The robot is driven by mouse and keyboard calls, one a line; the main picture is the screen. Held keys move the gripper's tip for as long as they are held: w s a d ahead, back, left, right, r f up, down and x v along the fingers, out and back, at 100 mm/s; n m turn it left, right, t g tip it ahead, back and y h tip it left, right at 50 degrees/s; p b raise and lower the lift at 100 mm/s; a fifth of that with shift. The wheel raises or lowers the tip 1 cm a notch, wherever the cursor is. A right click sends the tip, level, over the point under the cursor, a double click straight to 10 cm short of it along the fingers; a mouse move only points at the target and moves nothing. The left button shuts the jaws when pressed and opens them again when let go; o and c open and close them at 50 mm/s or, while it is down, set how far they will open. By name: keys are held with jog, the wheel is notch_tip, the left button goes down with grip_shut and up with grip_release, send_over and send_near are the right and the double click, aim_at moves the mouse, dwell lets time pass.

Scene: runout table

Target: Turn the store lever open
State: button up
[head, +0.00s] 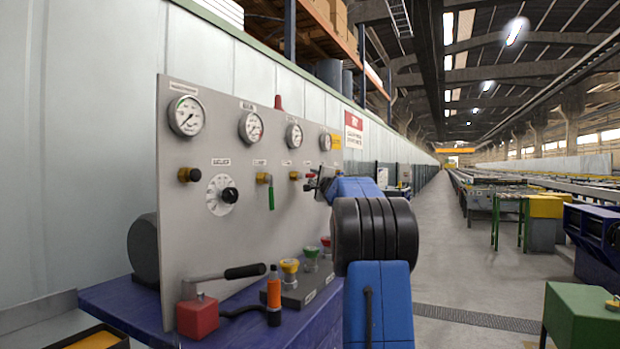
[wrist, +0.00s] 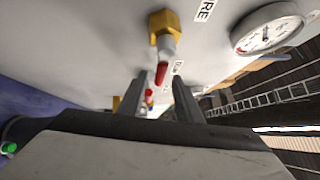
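My gripper (head: 318,184) is at the right part of the grey upright panel (head: 230,255), close to its face. In the wrist view its two fingers (wrist: 160,90) are apart, with a gap between them. A brass valve (wrist: 164,24) with a short red-tipped lever (wrist: 161,73) sits just ahead; the lever tip appears in line with the gap. I cannot tell if a finger touches it. A label (wrist: 205,9) beside it ends in "RE"; the rest is cut off.
The panel also has a green-handled lever (head: 271,197), a brass valve with red (head: 307,182), a dial (head: 222,194) and several gauges (head: 187,115). Below, a blue bench (head: 120,300) bears a red block (head: 197,316), an orange-handled tool (head: 274,290) and coloured knobs (head: 289,267). The aisle right is clear.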

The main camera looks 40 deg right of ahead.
aim_at(311, 176)
jog(key=shift+x, duration=2.4)
grip_shut()
